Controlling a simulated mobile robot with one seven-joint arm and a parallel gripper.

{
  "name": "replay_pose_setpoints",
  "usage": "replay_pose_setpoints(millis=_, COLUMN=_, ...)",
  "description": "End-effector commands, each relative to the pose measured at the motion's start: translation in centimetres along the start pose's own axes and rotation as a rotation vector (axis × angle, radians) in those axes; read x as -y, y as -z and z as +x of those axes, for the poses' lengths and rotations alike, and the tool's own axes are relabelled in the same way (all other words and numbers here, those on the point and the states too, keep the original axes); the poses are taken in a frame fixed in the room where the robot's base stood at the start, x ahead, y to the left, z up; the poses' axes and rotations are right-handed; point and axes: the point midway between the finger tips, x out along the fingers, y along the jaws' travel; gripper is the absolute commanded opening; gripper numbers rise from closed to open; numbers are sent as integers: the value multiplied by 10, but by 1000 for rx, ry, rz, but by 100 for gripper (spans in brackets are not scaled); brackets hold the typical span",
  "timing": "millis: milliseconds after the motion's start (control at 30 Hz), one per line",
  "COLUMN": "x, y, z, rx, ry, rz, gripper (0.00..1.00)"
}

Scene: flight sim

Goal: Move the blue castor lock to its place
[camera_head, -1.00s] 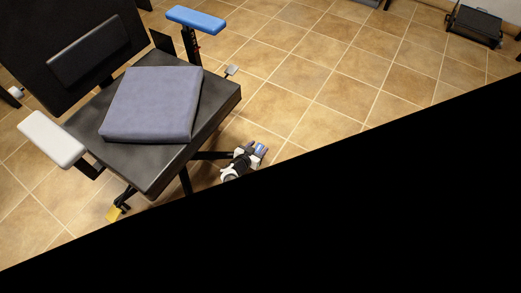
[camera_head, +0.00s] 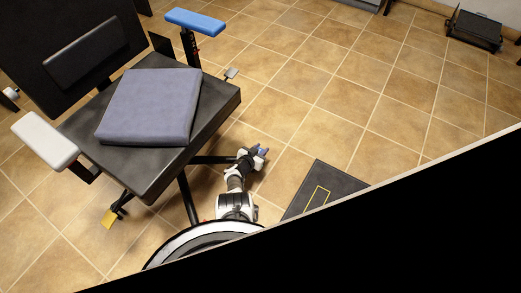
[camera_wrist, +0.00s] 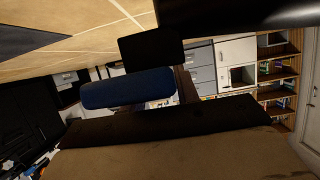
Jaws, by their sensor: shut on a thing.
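My gripper (camera_head: 257,152) is low over the tiled floor, by the end of a black leg of the chair (camera_head: 210,158). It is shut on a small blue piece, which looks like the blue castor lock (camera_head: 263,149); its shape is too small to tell. A yellow castor lock (camera_head: 109,219) is at the chair's lower left and a grey one (camera_head: 231,72) is behind the seat at the right. In the wrist view a dark blue rounded bar (camera_wrist: 128,88) shows; I cannot tell whether it is the lock or an armrest.
The chair has a grey-blue cushion (camera_head: 150,105), a blue armrest (camera_head: 195,20) and a white armrest (camera_head: 45,139). A dark mat with a yellow outline (camera_head: 322,188) lies right of my arm. Open floor (camera_head: 340,90) extends right. A black area hides the lower right.

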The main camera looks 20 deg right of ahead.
Motion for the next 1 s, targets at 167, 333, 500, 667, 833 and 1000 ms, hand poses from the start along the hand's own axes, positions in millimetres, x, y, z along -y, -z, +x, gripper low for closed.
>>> replay_pose_setpoints(millis=167, x=-1, y=1, z=1, rx=35, ry=-3, rz=1, gripper=8)
replay_pose_setpoints(millis=333, x=-1, y=-1, z=4, rx=165, ry=-6, rz=5, gripper=8)
replay_pose_setpoints(millis=500, x=-2, y=-10, z=7, rx=312, ry=-7, rz=9, gripper=8)
replay_pose_setpoints(millis=667, x=-1, y=-15, z=7, rx=393, ry=-7, rz=5, gripper=8)
replay_pose_setpoints(millis=833, x=-1, y=-17, z=7, rx=432, ry=-2, rz=3, gripper=8)
replay_pose_setpoints(millis=1000, x=-1, y=-18, z=7, rx=438, ry=-1, rz=1, gripper=8)
